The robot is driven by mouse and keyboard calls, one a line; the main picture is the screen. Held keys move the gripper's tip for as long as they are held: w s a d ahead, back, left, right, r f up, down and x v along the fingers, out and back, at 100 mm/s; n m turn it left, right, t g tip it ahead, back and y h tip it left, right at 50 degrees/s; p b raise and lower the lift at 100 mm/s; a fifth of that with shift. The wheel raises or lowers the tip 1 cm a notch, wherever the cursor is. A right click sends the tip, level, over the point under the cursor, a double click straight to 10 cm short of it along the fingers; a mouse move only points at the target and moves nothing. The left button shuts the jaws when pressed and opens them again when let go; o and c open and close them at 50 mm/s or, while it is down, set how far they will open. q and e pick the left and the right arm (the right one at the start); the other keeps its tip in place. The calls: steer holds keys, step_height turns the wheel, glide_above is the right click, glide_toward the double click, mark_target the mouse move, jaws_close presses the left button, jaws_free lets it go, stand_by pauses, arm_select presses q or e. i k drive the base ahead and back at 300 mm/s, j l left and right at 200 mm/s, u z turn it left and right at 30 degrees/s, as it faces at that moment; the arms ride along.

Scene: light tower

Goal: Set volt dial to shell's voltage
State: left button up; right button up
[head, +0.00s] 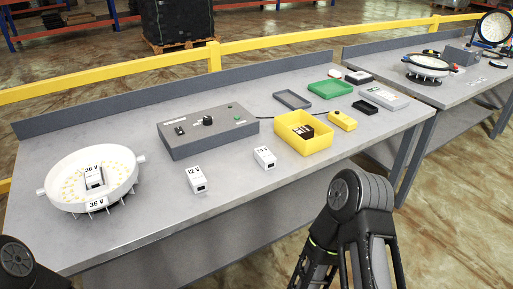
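The round white shell (58,198) lies at the left of the bench, with yellowish dots inside and thin prongs below its rim. A label (97,204) on its front rim reads 36 V. The box also has a black switch (180,131) and a green button (238,119).
White blocks marked 12 V (197,181) and apparently 24 V (265,158) stand before the box. A yellow bin (290,143) holds a black item. A green tray (331,89) and grey tray (292,99) lie behind. The bench front between shell and blocks is clear.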

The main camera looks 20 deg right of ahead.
mark_target(207, 120)
steer(key=l+u, duration=0.25)
steer(key=u, duration=0.15)
steer(key=l+u, duration=0.35)
steer(key=k+l+u, duration=0.1)
steer(key=u, duration=0.3)
